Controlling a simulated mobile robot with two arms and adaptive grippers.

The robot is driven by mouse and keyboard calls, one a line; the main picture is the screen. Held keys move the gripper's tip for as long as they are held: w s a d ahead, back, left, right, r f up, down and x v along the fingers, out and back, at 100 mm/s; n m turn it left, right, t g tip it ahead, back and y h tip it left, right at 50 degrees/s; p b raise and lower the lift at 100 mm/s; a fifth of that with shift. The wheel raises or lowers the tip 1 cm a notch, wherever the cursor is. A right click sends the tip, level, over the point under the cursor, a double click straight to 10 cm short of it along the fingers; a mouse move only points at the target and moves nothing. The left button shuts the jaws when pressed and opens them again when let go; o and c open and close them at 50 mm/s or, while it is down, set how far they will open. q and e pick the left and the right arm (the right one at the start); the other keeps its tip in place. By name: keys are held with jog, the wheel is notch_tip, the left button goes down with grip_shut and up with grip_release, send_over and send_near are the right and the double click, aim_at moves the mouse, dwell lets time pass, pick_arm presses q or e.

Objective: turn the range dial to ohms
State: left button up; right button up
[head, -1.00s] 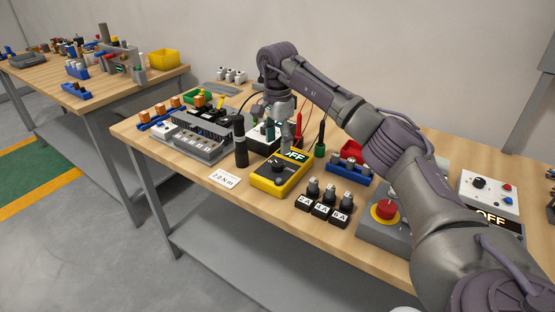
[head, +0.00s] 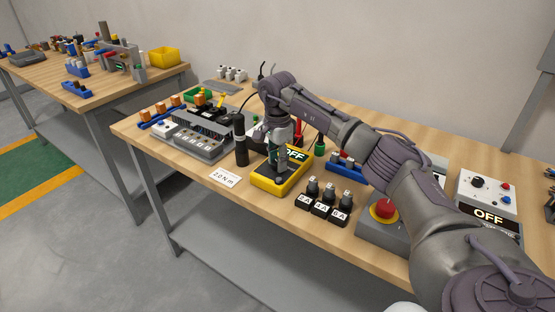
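The yellow multimeter (head: 291,185) lies on the workbench with its display (head: 294,153) reading OFF. My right gripper (head: 279,166) points down over the multimeter's dark face, at the dial. The gripper hides most of the dial, so its pointer and markings cannot be read. I cannot tell whether the fingers touch the dial or how far apart they are. My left gripper is not in view.
Left of the multimeter stand a dark cylindrical tool (head: 240,143) and a "2.0 N m" card (head: 225,178). Several black fuse blocks (head: 324,205) sit to its right, then a red emergency button (head: 384,208). A control box (head: 486,195) with an OFF display stands farther right.

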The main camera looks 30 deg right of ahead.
grip_shut()
jog(key=m+p, duration=0.1)
jog(key=m, duration=0.4)
jog(key=shift+r+m+p, duration=0.1)
jog(key=shift+m+p, duration=0.2)
jog(key=shift+p, duration=0.05)
jog(key=m+p, duration=0.1)
jog(key=m, duration=0.5)
jog(key=m+p, duration=0.1)
jog(key=m, duration=0.5)
jog(key=shift+m+p, duration=0.3)
jog(key=shift+p, duration=0.1)
jog(key=m+p, duration=0.1)
jog(key=m, duration=0.4)
jog(key=shift+m, duration=0.3)
